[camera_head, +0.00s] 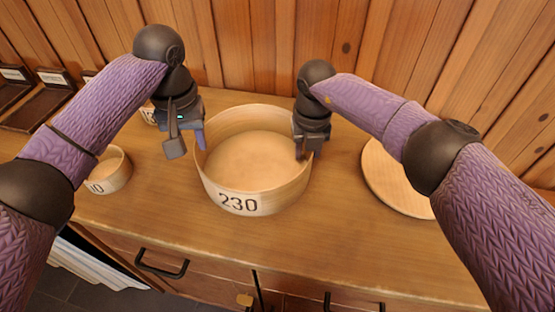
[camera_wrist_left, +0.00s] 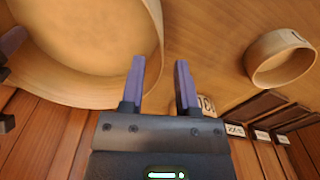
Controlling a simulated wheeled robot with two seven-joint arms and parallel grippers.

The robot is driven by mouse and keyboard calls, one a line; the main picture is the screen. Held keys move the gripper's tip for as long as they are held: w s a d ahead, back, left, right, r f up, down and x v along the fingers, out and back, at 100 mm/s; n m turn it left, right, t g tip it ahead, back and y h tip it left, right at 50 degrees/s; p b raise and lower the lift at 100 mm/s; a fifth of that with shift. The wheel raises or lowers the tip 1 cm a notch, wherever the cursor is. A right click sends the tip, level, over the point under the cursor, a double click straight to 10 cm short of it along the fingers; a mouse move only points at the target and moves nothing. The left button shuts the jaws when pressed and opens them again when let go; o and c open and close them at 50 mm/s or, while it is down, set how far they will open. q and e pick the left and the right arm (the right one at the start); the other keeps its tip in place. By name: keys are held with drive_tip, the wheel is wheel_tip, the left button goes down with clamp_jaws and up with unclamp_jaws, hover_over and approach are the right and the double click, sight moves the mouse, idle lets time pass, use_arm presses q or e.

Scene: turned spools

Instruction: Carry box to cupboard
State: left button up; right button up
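The box (camera_head: 238,202) is a large round open wooden box marked 230, standing upright and looking empty on the wooden counter. My left gripper (camera_head: 187,145) is at its left rim, open. In the left wrist view the two purple fingers (camera_wrist_left: 160,85) are spread, one over the box wall (camera_wrist_left: 150,35) and one outside it; contact cannot be told. My right gripper (camera_head: 308,152) is at the right rim, pointing down, with a finger seen against the inside; its opening is unclear. No cupboard is clearly recognisable.
A small round box (camera_head: 110,172) stands to the left, and another is partly hidden behind my left gripper. A round wooden disc (camera_head: 388,180) lies to the right, partly behind my right arm. Labelled trays (camera_head: 45,100) are at the far left. A plank wall (camera_head: 250,50) stands behind.

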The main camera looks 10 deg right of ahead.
use_arm(q)
wheel_tip(320, 180, up, 5)
drive_tip(key=shift+r, duration=0.25)
use_arm(e)
drive_tip(key=shift+r, duration=0.3)
wheel_tip(320, 180, up, 11)
drive_tip(key=shift+r, duration=0.2)
